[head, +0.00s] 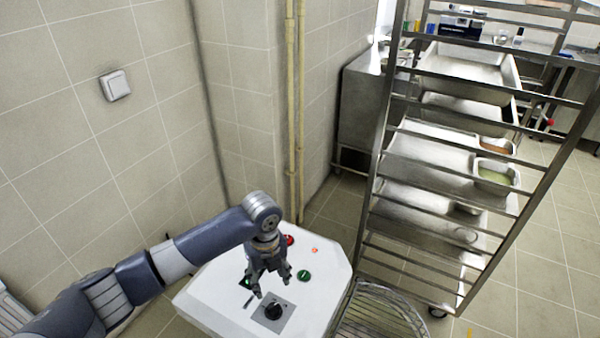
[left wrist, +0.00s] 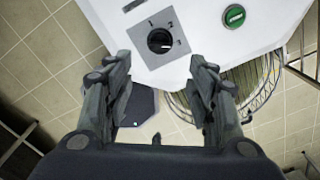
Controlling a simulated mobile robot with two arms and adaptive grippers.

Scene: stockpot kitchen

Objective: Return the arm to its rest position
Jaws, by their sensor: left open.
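My left arm reaches in from the left in the head view. My left gripper (head: 271,287) hangs fingers-down over a white control panel (head: 215,298), with its fingers apart and nothing between them. A black rotary knob (head: 273,312) on a grey square plate sits just in front of the fingertips. In the left wrist view the two fingers of my left gripper (left wrist: 158,64) are spread, and the knob (left wrist: 160,41) shows beyond them, beside the numbers 1, 2 and 3. The fingers look apart from the knob. My right gripper is not in view.
The panel also carries a green button (head: 304,275), a red button (head: 289,240) and a small lit red light (head: 315,250). A round wire basket or grate (head: 380,312) adjoins the panel's right side. A tall metal rack (head: 382,180) with trays stands right. A tiled wall (head: 80,180) is behind.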

